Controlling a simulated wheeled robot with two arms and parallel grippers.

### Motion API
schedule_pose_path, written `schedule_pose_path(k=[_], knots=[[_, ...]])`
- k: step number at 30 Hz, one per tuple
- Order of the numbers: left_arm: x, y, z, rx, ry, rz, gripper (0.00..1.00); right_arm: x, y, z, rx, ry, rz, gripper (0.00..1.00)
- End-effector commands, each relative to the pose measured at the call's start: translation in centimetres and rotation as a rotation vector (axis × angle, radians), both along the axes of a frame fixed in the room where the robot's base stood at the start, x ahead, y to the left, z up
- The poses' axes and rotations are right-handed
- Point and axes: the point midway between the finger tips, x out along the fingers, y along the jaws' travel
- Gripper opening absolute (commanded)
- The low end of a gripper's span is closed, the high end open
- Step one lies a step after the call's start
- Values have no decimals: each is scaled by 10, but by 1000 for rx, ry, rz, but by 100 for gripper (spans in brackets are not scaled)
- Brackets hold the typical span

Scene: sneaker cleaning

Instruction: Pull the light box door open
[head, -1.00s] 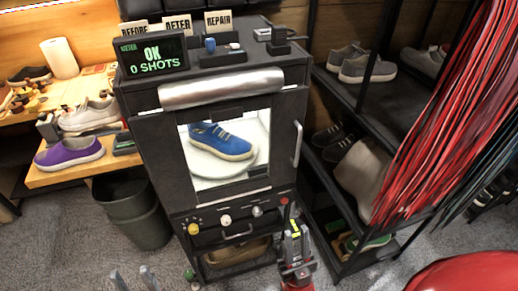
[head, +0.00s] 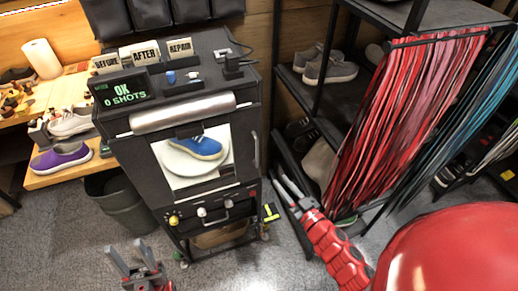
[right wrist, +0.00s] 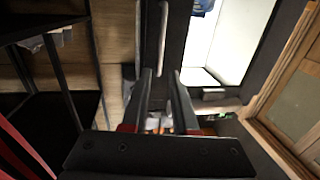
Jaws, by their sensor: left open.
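The light box (head: 150,150) is a tall black cabinet. Its door (head: 238,165) is closed and has a lit window with a blue sneaker (head: 201,148) behind it. The upright metal door handle (head: 256,150) is on the door's right edge. My right gripper (head: 284,181) is open, to the right of and below the handle, and looks apart from it. In the right wrist view the handle (right wrist: 163,25) lies ahead, in line with the gap between the open fingers (right wrist: 162,72). My left gripper (head: 125,245) is open and empty at the bottom left, in front of the box.
A black shelf rack (head: 310,90) with shoes and hanging red laces (head: 400,110) stands close on the right. A dark bin (head: 120,205) is left of the box, beside a wooden bench with a purple shoe (head: 61,157). Grey floor lies in front.

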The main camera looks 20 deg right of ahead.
Motion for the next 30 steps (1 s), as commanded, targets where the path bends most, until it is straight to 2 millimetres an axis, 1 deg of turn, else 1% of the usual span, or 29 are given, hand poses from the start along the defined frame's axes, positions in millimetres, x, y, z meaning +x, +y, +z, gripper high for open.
schedule_pose_path(k=[2, 6, 15, 18, 21, 26, 30], knots=[[0, 0, 6, 0, 0, 0, 50, 17, 6, 5, 3, -7, 6, 27], [0, 0, 17, 0, 0, 0, 50, 51, 13, 7, 3, -7, 4, 27], [0, 0, 37, 0, 0, 0, 50, 112, 27, 6, 5, -6, 1, 27], [0, 0, 41, 0, 0, 0, 50, 127, 31, 5, 4, -5, 3, 27], [0, 0, 44, 0, 0, 0, 50, 137, 33, 4, 3, -5, 2, 27], [0, 0, 45, 0, 0, 0, 50, 147, 35, 2, 3, -4, 2, 27], [0, 0, 46, 0, 0, 0, 50, 149, 37, 2, 2, -5, 3, 27]])
